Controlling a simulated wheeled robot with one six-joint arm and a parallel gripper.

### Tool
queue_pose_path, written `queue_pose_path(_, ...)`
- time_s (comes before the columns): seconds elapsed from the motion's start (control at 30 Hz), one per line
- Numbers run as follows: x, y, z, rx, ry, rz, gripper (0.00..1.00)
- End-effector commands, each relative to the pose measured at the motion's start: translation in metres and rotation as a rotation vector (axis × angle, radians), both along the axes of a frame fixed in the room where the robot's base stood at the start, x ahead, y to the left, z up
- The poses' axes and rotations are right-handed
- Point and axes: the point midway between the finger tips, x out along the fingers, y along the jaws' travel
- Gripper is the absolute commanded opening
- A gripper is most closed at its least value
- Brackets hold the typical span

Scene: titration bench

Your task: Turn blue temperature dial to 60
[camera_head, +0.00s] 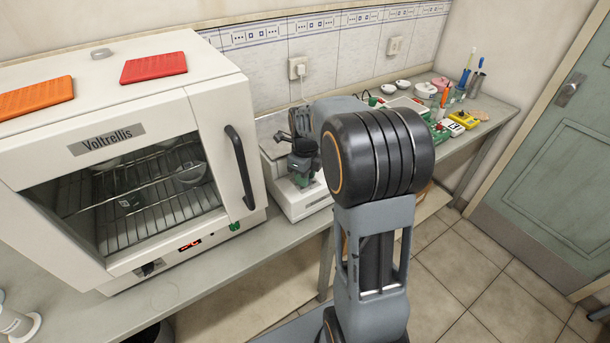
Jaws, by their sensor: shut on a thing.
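My gripper (302,178) is over the low white appliance (305,207) in the middle of the bench, to the right of the oven. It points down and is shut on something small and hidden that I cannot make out. I cannot see the blue temperature dial; my gripper and wrist cover part of the appliance. No dial marks or set value can be read there.
The white Voltrellis oven (165,232) stands close on the left, with its black handle (241,167) facing my gripper. Small lab items, including a yellow meter (463,120), crowd the bench's far right. A wall socket (298,68) is behind. The floor (480,270) at right is clear.

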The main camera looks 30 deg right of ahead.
Motion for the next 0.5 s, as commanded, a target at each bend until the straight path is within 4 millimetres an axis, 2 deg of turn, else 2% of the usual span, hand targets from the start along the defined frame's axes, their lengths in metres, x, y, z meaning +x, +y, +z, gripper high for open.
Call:
queue_pose_path(0.47, 0.0002, -0.0002, 0.0006, 0.000, -0.001, -0.010, 0.04)
queue_pose_path(0.5, 0.0002, -0.0002, 0.0006, 0.000, -0.001, -0.010, 0.32)
